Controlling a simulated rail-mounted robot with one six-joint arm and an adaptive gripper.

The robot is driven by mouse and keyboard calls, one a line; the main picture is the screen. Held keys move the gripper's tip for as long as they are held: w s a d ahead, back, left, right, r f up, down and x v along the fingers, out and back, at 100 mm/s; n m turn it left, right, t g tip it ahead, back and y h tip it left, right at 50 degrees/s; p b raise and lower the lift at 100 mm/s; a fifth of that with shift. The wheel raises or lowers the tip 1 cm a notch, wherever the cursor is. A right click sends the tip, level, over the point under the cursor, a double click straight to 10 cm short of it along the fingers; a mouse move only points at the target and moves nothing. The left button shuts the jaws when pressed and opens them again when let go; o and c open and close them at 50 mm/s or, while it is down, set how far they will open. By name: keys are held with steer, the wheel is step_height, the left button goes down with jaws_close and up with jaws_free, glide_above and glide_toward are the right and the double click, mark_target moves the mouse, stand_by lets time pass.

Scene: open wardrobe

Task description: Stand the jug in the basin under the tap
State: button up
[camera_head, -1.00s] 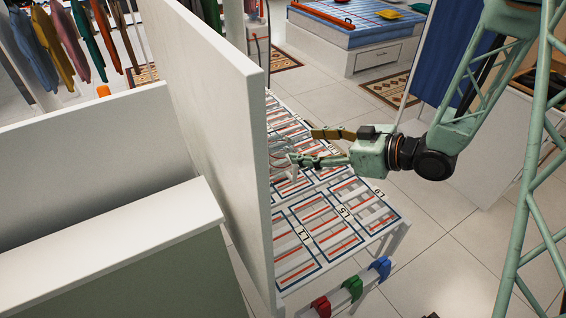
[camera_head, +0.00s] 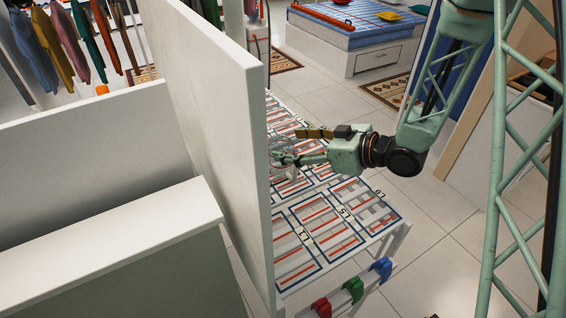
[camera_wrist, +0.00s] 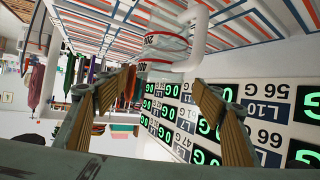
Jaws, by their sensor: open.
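A clear jug with dark markings (camera_wrist: 162,45) shows in the wrist view, just beyond my fingertips. A thick curved white piece (camera_wrist: 196,38) stands beside it, perhaps its handle. In the head view a pale, clear shape, probably the jug (camera_head: 283,160), is at my fingertips, partly hidden by the white panel and the fingers. My gripper (camera_head: 290,146) is open over the slatted rack; its two fingers are spread apart in the wrist view (camera_wrist: 160,82). Contact with the jug cannot be told. I cannot make out the basin or tap.
A tall white panel (camera_head: 215,130) stands close left of my gripper. The white slatted rack (camera_head: 392,235) has numbered bays. A board of green-digit displays (camera_wrist: 215,115) shows in the wrist view. Red, green and blue clips (camera_head: 352,288) sit on the near rail. Floor at right is open.

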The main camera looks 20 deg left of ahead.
mark_target(270, 143)
steer(key=shift+b+x, duration=0.45)
steer(key=shift+x, duration=2.2)
steer(key=shift+r, duration=0.1)
steer(key=shift+c, duration=0.3)
steer(key=c, duration=1.2)
steer(key=shift+r, duration=0.1)
